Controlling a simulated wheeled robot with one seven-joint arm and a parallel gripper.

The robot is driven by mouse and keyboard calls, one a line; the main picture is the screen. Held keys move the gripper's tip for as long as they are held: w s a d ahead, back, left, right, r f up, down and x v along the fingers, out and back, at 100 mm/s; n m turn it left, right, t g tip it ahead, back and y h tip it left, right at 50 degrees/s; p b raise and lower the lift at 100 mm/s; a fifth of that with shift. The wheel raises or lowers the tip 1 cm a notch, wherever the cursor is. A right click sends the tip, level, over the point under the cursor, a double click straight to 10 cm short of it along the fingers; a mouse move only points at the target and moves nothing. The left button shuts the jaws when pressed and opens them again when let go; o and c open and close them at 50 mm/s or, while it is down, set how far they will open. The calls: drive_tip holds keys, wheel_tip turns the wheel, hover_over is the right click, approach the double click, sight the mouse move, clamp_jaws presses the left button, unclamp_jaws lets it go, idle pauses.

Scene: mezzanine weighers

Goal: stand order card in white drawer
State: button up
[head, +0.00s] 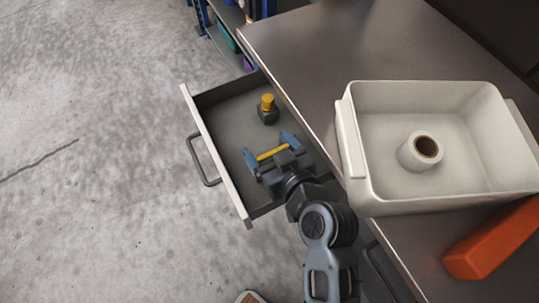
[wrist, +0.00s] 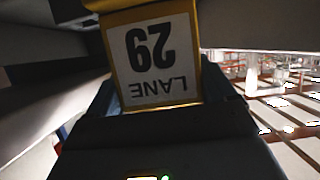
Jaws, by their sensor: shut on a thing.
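The white-fronted drawer (head: 213,150) is pulled open, with a dark grey inside. My gripper (head: 268,149) is over the drawer's near part, shut on a card with a yellow frame (head: 273,152). In the head view only the card's yellow edge shows between the fingers. In the wrist view the card (wrist: 155,60) has a white face with "LANE 29" printed on it, upside down in the picture. I cannot tell whether its lower edge touches the drawer floor.
A dark object with a yellow top (head: 267,109) stands in the drawer's far part. Bare drawer floor lies left of my gripper.

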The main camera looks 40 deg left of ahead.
drive_tip(key=shift+f, duration=2.05)
drive_tip(key=shift+b, duration=0.3)
drive_tip(key=shift+f, duration=0.2)
drive_tip(key=o, duration=0.9)
drive_tip(key=shift+r, duration=0.15)
drive_tip(key=shift+r, duration=0.15)
drive_tip(key=v, duration=1.2)
drive_tip(key=shift+s, duration=0.1)
